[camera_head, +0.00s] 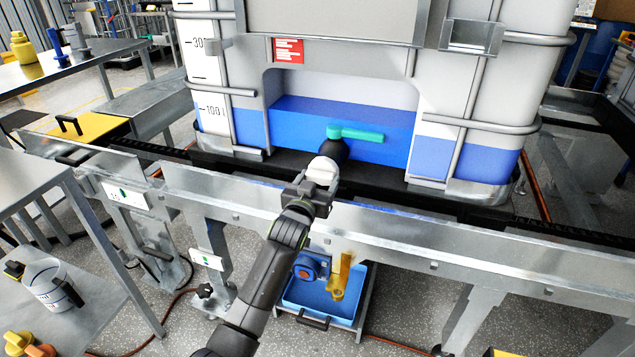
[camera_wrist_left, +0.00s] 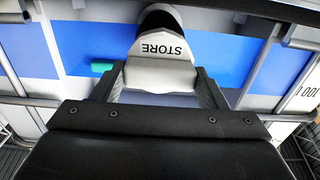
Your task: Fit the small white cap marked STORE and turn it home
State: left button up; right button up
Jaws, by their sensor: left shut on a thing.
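My left gripper (camera_head: 318,184) is shut on the small white cap (camera_head: 322,167), at the front of the big tank. In the left wrist view the cap (camera_wrist_left: 160,72) sits between the two fingers, its word STORE upside down. The tank's black outlet valve (camera_head: 335,149) is directly beyond the cap, with a teal lever (camera_head: 362,135) pointing right. In the wrist view the dark outlet (camera_wrist_left: 160,18) shows just past the cap's far edge. I cannot tell whether cap and outlet touch; the cap hides the outlet's mouth. My right gripper is not in view.
The white tank (camera_head: 480,90) with blue liquid stands behind a metal rail (camera_head: 420,232). A side table at lower left holds a clear jug (camera_head: 50,285) and yellow caps (camera_head: 18,343).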

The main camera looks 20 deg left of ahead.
pick_arm(q)
jog(key=shift+w, duration=0.7)
dwell(1.3)
jog(key=shift+r, duration=0.15)
dwell(0.4)
